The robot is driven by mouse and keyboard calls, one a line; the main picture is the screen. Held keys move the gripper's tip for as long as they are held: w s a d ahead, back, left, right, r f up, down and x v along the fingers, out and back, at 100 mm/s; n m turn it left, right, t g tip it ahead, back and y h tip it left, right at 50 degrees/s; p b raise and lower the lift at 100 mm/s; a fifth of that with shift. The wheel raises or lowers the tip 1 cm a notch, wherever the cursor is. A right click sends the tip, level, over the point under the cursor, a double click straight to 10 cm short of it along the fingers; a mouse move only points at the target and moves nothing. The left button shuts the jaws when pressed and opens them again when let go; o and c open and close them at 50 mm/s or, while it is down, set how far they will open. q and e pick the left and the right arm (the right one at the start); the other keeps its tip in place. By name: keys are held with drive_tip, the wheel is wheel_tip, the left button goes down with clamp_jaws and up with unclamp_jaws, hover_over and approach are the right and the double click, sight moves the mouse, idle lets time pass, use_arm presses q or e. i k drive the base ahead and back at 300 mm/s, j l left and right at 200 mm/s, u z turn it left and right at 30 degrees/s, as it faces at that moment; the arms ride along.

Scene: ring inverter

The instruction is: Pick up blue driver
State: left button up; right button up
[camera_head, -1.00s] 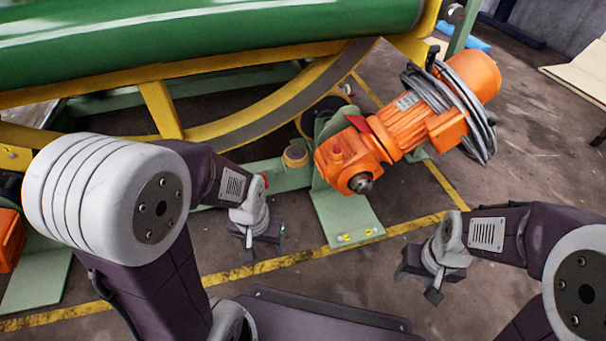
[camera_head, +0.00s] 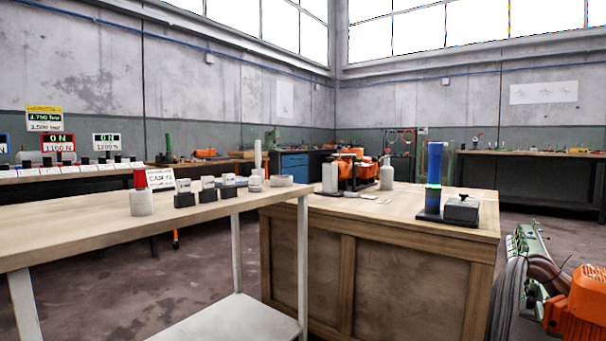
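A blue upright tool (camera_head: 435,165), which looks like the blue driver, stands on a dark base plate (camera_head: 432,217). It has a green and yellow band low on its body. It is near the right front corner of a wooden box-like bench (camera_head: 400,212).
A light wooden table (camera_head: 90,235) with several small fixtures and a red-topped cylinder (camera_head: 141,190) fills the left foreground. Orange machines (camera_head: 352,168) and a white bottle (camera_head: 387,174) are on the bench's far side. An orange motor (camera_head: 580,308) is at lower right.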

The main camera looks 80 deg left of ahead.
sight(434, 149)
drive_tip(key=u, duration=1.75)
drive_tip(key=i, duration=0.15)
